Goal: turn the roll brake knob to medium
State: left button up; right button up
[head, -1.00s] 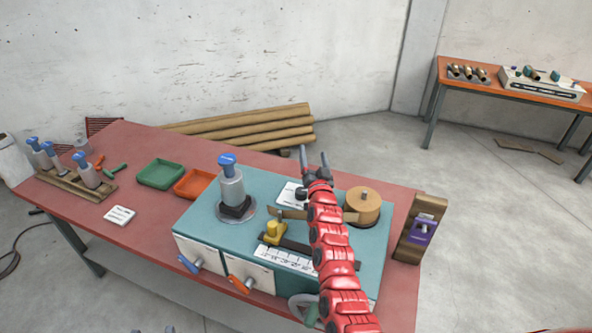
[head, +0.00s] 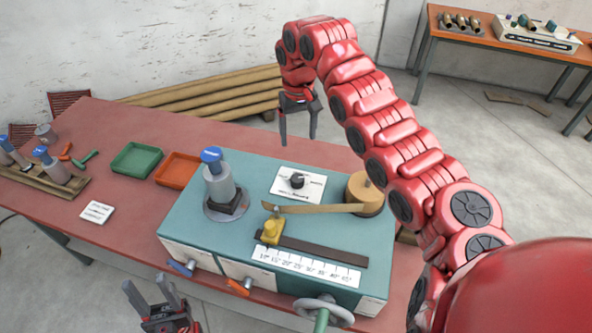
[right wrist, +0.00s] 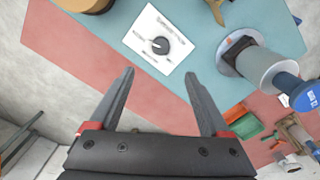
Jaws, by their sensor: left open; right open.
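The roll brake knob (head: 297,181) is a small black dial on a white label plate (head: 311,190) at the back of the teal machine top. It also shows in the right wrist view (right wrist: 160,46), where its plate has print too small to read surely. My right gripper (head: 298,140) hangs fingers down behind the machine's back edge, above and beyond the knob, open and empty. In the right wrist view its two fingers (right wrist: 162,82) are spread, with the knob beyond the gap between them. My left gripper (head: 152,292) is open and empty, low in front of the table.
On the teal machine (head: 190,226) stand a blue-topped grey spindle (head: 219,180), a yellow slider (head: 271,230) by a scale and a wooden roll (head: 362,192). A handwheel (head: 322,312) projects at the front. Green (head: 137,159) and orange (head: 177,170) trays lie left.

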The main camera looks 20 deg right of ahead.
aim_at(297, 177)
notch_tip(297, 177, down, 15)
jog(key=p, duration=0.6)
jog(key=shift+a+r, duration=0.1)
jog(key=shift+a, duration=0.05)
jog(key=shift+w+f, duration=0.1)
jog(key=shift+f, duration=0.65)
grip_shut()
